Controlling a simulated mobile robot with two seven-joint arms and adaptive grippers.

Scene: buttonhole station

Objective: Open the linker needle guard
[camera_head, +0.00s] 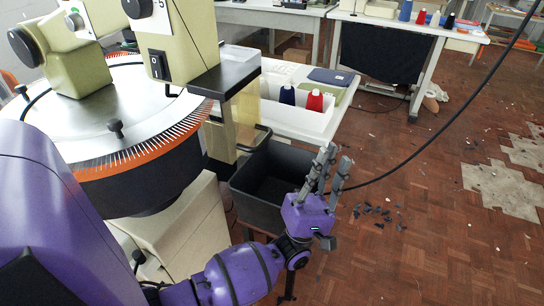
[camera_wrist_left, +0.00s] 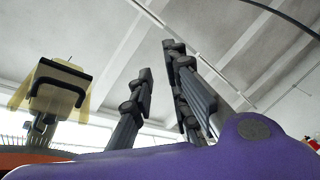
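The linker is a cream machine with a round dial (camera_head: 130,115) ringed by needles over an orange band. A yellowish, see-through needle guard (camera_head: 246,108) appears at the dial's right side, below the black-topped arm, with a black handle (camera_head: 255,140) low on it. In the left wrist view the guard (camera_wrist_left: 52,100) and its black handle (camera_wrist_left: 62,77) are at the left. My left gripper (camera_head: 338,158) points upward, to the right of the guard and apart from it. Its fingers are apart with nothing between them. My right gripper is not in view.
A white table (camera_head: 300,121) with blue and red thread cones (camera_head: 316,101) is behind. A black cable (camera_head: 440,115) crosses the right side. Open floor lies to the right.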

